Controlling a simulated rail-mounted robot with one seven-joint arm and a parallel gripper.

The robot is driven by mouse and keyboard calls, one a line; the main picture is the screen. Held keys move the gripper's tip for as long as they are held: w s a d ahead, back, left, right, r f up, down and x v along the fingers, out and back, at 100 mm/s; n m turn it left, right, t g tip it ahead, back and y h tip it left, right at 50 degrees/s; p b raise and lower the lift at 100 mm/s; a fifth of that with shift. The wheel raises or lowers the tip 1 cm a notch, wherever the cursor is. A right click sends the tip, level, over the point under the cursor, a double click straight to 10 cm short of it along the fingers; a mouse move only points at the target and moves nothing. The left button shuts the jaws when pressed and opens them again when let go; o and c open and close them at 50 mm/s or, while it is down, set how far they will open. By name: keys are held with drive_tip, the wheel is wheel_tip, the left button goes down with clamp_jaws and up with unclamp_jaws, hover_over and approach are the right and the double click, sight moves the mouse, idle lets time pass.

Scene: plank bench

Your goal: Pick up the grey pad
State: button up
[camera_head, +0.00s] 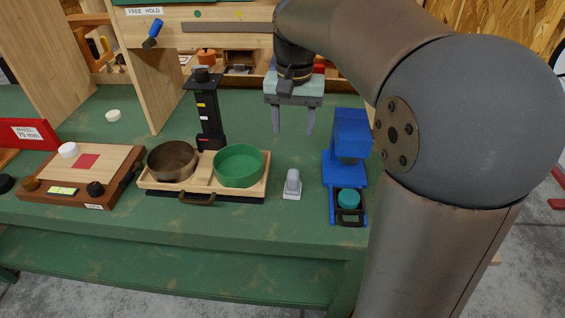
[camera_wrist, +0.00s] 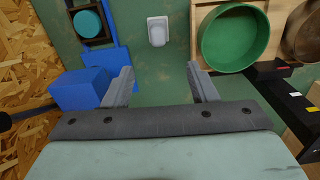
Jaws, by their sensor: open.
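The grey pad (camera_head: 292,184) is a small light-grey block with a rounded top. It stands on the green bench (camera_head: 300,225) between the wooden tray and the blue stand. It also shows at the top middle of the wrist view (camera_wrist: 157,31), with nothing over it. My gripper (camera_head: 292,130) is open and empty, pointing down above the bench and behind the pad in the head view. In the wrist view both fingers (camera_wrist: 160,72) are apart, and the pad lies beyond their tips, roughly in line with the gap.
Left of the pad, a wooden tray (camera_head: 205,190) holds a green bowl (camera_head: 239,165) and a brown bowl (camera_head: 172,161). Right of it stands a blue stand (camera_head: 345,165) with a teal round piece (camera_head: 348,198). A black post (camera_head: 207,115) rises behind the tray.

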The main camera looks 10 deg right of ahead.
sight(293, 172)
drive_tip(key=f+p, duration=0.1)
drive_tip(key=f, duration=1.6)
drive_tip(key=shift+d, duration=0.2)
drive_tip(key=c, duration=0.8)
